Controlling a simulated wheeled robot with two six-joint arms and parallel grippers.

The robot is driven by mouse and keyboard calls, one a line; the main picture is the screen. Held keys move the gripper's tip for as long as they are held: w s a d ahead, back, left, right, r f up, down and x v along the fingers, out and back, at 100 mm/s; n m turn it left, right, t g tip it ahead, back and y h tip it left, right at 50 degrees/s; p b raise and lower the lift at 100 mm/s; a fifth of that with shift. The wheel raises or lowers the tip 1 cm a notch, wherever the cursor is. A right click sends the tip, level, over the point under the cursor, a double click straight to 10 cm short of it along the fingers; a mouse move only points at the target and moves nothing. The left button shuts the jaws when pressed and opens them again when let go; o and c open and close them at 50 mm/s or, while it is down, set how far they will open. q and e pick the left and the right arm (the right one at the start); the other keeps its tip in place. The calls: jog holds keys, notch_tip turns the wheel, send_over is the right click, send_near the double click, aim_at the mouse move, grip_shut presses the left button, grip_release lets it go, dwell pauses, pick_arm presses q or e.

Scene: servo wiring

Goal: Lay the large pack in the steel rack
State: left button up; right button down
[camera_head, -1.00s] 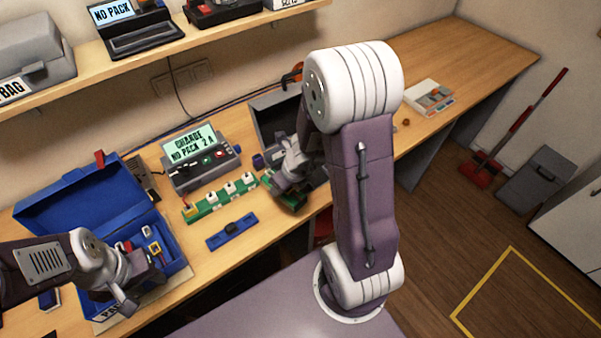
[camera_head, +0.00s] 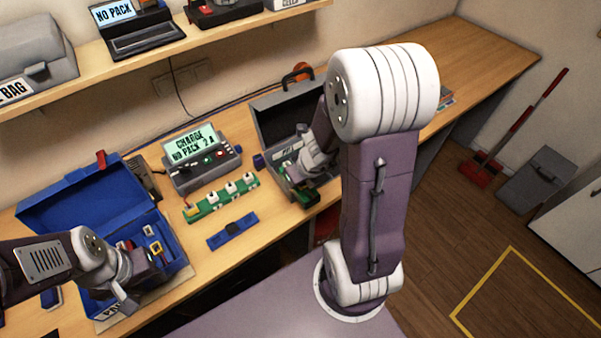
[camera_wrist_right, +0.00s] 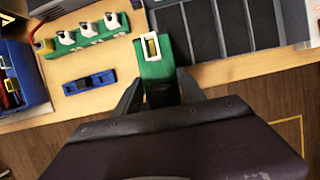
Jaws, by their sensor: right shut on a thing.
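My right gripper (camera_wrist_right: 160,88) is shut on a green pack (camera_wrist_right: 154,68) with a white-framed end and a yellow mark. In the head view, the right gripper (camera_head: 312,180) is at the front of the open grey steel rack (camera_head: 268,131), partly hidden by its own arm. The rack's dark slots (camera_wrist_right: 202,32) with pale dividers are right of the pack in the wrist view. The pack overlaps the rack's left edge there; I cannot tell its height. My left gripper (camera_head: 140,290) appears open and empty over the blue case (camera_head: 80,196) at the left.
A charger (camera_head: 202,157) reads "CHARGE NO PACK 2 A". In front of it lie a green strip (camera_head: 221,198) with several white plugs and a blue bar (camera_head: 232,231). A shelf (camera_head: 150,62) hangs above. The bench's far right is mostly clear.

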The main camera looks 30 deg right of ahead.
jog(key=shift+w+d+f, duration=0.1)
jog(key=shift+w+f, duration=0.1)
jog(key=shift+w, duration=0.1)
jog(key=w+d+f, duration=0.1)
jog(key=w+f, duration=0.1)
jog(key=w, duration=0.1)
jog(key=w+d+f, duration=0.1)
jog(key=w+f, duration=0.1)
jog(key=w, duration=0.2)
jog(key=w+d+f, duration=0.2)
jog(key=w, duration=0.1)
jog(key=shift+w+f+p, duration=0.2)
jog(key=shift+f+p, duration=0.05)
jog(key=shift+p, duration=0.05)
notch_tip(320, 180, down, 4)
jog(key=b, duration=0.4)
jog(key=shift+a+f, duration=0.1)
jog(key=shift+f, duration=0.15)
jog(key=shift+r, duration=0.2)
jog(key=shift+f, duration=0.2)
jog(key=c, duration=1)
grip_release()
jog(key=shift+o, duration=0.2)
